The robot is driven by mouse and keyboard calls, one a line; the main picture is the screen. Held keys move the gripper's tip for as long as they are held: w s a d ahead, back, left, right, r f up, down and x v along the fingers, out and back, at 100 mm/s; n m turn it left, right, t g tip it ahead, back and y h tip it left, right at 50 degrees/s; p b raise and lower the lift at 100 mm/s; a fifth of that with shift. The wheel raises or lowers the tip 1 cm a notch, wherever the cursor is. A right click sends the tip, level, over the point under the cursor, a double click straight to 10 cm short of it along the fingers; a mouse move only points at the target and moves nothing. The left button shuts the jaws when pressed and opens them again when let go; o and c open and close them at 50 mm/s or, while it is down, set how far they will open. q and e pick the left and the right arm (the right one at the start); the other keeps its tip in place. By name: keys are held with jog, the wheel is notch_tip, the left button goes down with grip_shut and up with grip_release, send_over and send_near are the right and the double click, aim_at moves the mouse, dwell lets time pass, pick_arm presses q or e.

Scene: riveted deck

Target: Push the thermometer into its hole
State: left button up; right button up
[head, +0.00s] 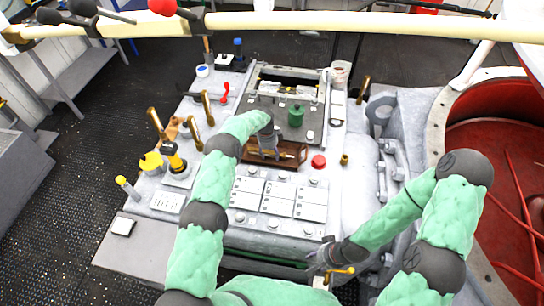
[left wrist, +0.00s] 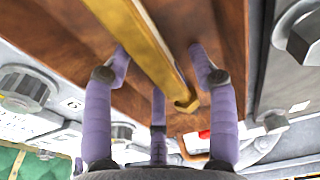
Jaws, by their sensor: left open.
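A brass bar-like piece, which appears to be the thermometer (head: 288,155), lies along a brown wooden board (head: 300,146) in the middle of the console. In the left wrist view the brass piece (left wrist: 160,50) runs diagonally over the wood (left wrist: 85,30) and ends in a small hook. My left gripper (head: 268,150) is over the board. Its spread purple fingers (left wrist: 160,72) stand on both sides of the brass piece, open; contact is unclear. The hole cannot be made out. My right gripper (head: 322,262) is low at the front right, its fingers too small to read.
A brass-coloured handle (head: 342,271) is beside my right gripper. A green knob (head: 296,115) stands behind the board, and a red button (head: 318,161) to its right. Brass levers (head: 207,107) rise at the left. A pale rail (head: 350,24) crosses the top.

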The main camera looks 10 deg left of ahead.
aim_at(271, 152)
pick_arm(q)
jog(key=shift+r, duration=0.1)
grip_shut()
jog(key=shift+w+r+p, duration=0.1)
jog(key=shift+r+p, duration=0.25)
jog(key=shift+r, duration=0.25)
notch_tip(271, 152, up, 8)
jog(key=p, duration=0.6)
jog(key=shift+f, duration=0.25)
jog(key=shift+r+p, duration=0.7)
jog(key=shift+p, duration=0.2)
